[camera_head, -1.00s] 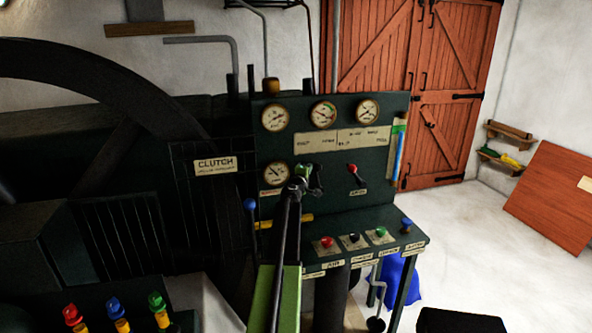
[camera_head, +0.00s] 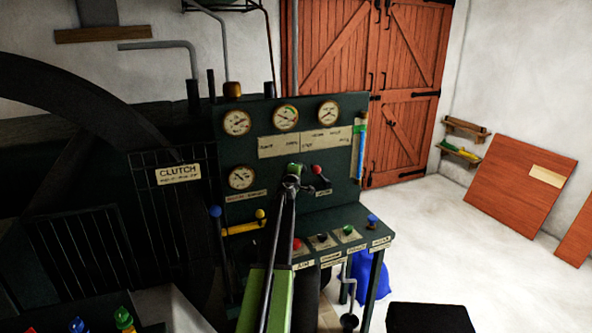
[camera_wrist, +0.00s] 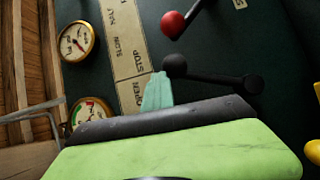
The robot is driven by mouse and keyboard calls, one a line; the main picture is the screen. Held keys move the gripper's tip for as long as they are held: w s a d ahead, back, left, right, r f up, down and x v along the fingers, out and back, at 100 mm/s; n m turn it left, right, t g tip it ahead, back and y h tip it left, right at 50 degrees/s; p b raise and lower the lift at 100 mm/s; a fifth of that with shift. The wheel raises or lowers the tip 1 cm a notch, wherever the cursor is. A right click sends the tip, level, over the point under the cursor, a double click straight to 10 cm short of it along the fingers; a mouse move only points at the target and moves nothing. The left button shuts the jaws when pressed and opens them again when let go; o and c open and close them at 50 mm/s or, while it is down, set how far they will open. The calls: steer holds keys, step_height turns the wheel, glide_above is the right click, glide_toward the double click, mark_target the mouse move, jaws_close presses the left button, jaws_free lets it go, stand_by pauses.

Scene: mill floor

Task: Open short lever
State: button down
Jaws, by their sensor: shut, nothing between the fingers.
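A short lever with a red knob (camera_head: 317,170) sits on the dark green gauge panel, just right of my gripper (camera_head: 293,178). The red knob also shows at the top of the wrist view (camera_wrist: 173,25). A black lever with a round black knob (camera_wrist: 251,84) lies below it there, close beyond my gripper's teal fingertips (camera_wrist: 157,92). In the head view the black lever is mostly hidden behind my gripper. My gripper is shut and empty in front of the panel. I cannot tell whether it touches the black lever, nor which lever is the short one.
Several gauges (camera_head: 286,117) sit on the panel around a label plate (camera_head: 305,142). A shelf with knobs (camera_head: 347,231) juts out below. A blue-knobbed lever (camera_head: 215,212) and a yellow handle (camera_head: 246,225) stand left. Open floor (camera_head: 440,225) lies right.

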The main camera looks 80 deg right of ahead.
steer(key=shift+s, duration=0.2)
steer(key=w+a+r+p, duration=0.2)
steer(key=a+r+p, duration=0.4)
steer(key=a, duration=0.5)
steer(key=shift+a, duration=0.3)
steer(key=shift+w, duration=0.15)
